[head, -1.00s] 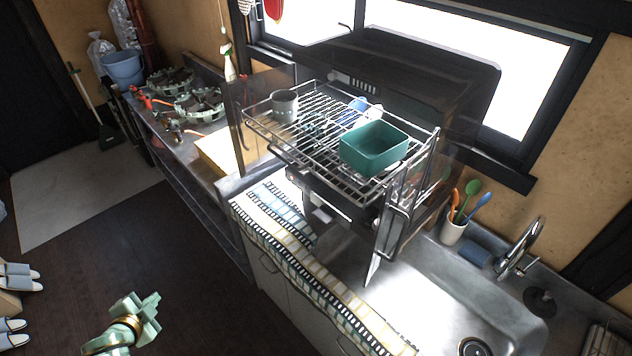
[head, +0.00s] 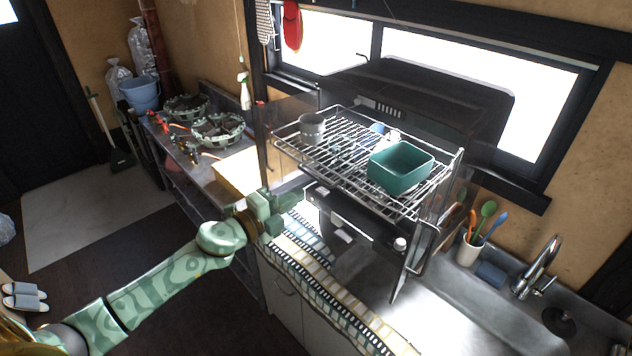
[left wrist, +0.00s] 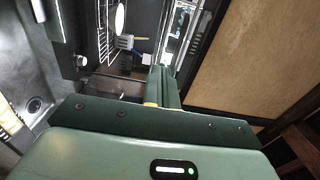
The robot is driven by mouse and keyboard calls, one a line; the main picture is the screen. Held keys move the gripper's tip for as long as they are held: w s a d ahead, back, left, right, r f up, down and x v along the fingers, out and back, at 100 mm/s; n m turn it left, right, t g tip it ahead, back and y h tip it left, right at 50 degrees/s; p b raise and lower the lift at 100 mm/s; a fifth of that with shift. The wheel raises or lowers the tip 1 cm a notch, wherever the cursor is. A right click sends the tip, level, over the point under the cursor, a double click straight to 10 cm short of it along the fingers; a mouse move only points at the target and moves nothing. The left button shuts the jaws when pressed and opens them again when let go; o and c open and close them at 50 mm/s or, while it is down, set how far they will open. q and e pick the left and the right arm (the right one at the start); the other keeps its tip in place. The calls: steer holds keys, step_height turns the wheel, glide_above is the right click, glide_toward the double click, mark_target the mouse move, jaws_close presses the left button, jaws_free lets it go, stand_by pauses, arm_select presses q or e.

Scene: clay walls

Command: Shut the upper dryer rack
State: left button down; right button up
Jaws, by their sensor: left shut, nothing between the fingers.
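The dryer (head: 440,95) stands on the counter with its dark lid up. Its upper wire rack (head: 345,163) is pulled out toward me. A teal tub (head: 400,168) and a grey cup (head: 312,128) sit on the rack. My left gripper (head: 272,212) is shut and empty, in front of the rack's left front corner and a little below it in the picture. I cannot tell the exact gap between them. In the left wrist view the shut fingers (left wrist: 163,85) show, with wire rack bars (left wrist: 104,30) beyond to the left. My right gripper is not in view.
A sink (head: 480,310) lies to the right, with a faucet (head: 540,265) and a utensil cup (head: 470,250) behind it. A patterned mat (head: 310,270) covers the counter's front edge. A stove (head: 215,128) stands to the left.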

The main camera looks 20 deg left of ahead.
arm_select(q)
steer(key=x, duration=0.6)
steer(key=shift+w, duration=0.25)
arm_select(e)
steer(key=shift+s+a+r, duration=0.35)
arm_select(q)
steer(key=shift+w+d, duration=0.1)
